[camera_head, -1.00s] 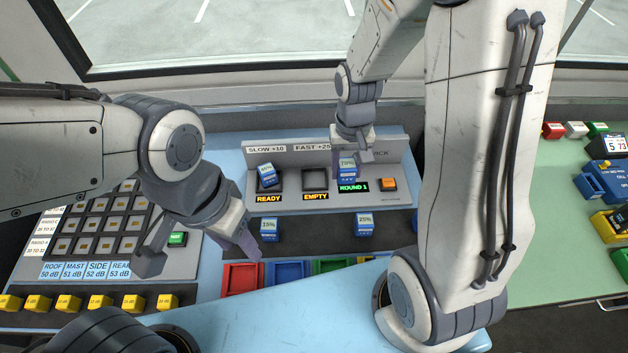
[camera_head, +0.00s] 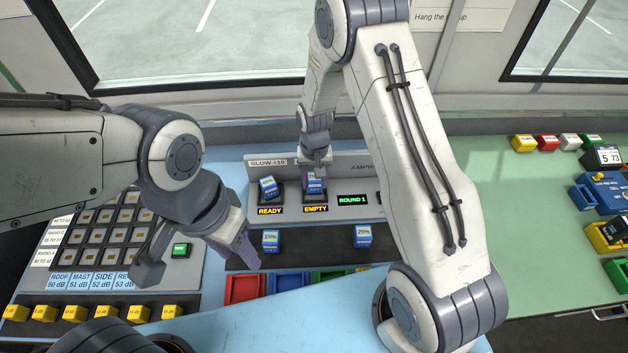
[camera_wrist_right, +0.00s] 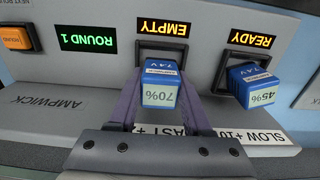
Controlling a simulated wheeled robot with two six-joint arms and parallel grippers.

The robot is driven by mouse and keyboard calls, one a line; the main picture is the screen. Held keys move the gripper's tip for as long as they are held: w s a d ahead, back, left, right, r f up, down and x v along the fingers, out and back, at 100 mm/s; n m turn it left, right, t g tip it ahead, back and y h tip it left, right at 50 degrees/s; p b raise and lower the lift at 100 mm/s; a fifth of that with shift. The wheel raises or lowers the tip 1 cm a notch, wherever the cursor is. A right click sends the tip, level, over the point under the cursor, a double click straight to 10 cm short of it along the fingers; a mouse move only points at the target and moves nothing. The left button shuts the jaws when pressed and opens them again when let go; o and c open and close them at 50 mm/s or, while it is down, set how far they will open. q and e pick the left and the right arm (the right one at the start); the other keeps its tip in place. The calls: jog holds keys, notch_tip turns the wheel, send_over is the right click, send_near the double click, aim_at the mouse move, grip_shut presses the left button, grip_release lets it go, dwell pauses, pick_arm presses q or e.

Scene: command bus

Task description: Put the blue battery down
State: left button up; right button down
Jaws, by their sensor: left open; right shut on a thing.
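My right gripper (camera_head: 314,178) is shut on a blue battery (camera_head: 314,190) marked 70% in the right wrist view (camera_wrist_right: 160,96). The battery is at the slot (camera_wrist_right: 162,52) above the EMPTY display (camera_head: 316,209) of the grey charger (camera_head: 290,192). I cannot tell how far it is seated. Another blue battery (camera_head: 268,187), marked 45%, stands tilted in the slot above the READY display (camera_head: 270,210). My left gripper (camera_head: 200,266) is open and empty, left of the batteries on the dark strip.
Two more blue batteries, one at left (camera_head: 270,240) and one at right (camera_head: 362,235), stand on the dark strip in front of the charger. Red (camera_head: 245,289) and blue (camera_head: 289,281) trays lie nearer. A button panel (camera_head: 105,235) is left; a green counter (camera_head: 500,220) is right.

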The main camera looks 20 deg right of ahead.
jog(key=shift+f, duration=0.5)
jog(key=shift+f, duration=0.1)
jog(key=shift+c, duration=1.6)
grip_release()
jog(key=shift+f, duration=0.1)
